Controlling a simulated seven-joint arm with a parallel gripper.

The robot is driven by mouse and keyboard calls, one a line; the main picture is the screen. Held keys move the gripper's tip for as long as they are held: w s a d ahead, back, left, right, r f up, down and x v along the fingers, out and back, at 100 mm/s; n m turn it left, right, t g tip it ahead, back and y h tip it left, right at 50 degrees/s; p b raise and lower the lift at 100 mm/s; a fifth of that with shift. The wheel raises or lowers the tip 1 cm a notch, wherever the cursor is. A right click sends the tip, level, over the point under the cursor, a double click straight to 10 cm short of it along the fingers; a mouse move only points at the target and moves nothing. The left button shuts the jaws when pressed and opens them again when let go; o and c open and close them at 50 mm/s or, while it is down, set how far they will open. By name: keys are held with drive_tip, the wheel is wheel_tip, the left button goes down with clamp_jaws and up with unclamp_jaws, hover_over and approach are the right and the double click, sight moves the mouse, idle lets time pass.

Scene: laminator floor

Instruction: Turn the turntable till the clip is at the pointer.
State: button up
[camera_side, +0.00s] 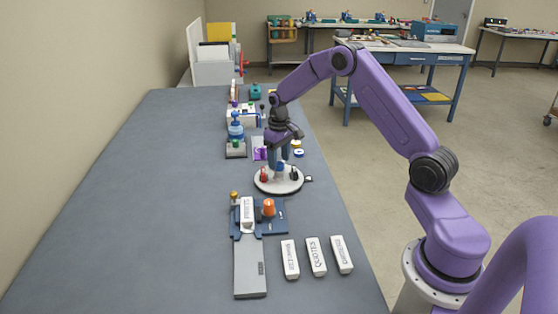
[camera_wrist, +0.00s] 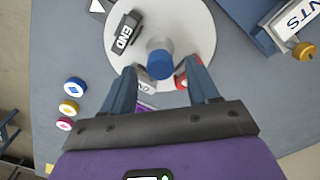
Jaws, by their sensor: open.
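The turntable is a round white disc (camera_side: 268,190), also in the wrist view (camera_wrist: 190,28), with a blue-topped central post (camera_wrist: 160,66). On it sit a black piece marked END (camera_wrist: 124,32), a red piece (camera_wrist: 184,76) and a pale lettered piece (camera_wrist: 145,87) partly hidden by a finger. I cannot tell for sure which is the clip. A small dark and white tab, probably the pointer (camera_side: 308,179), lies outside the rim; it also shows in the wrist view (camera_wrist: 98,7), near the END piece. My gripper (camera_side: 280,163) is open above the disc, its fingers (camera_wrist: 162,88) either side of the post.
A blue fixture (camera_side: 275,222) with an orange knob and a white labelled block stands in front of the turntable. Several white labelled blocks (camera_side: 316,257) lie near the front edge. The table's left side is clear.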

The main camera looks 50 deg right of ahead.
drive_tip(key=shift+f, duration=0.6)
clamp_jaws()
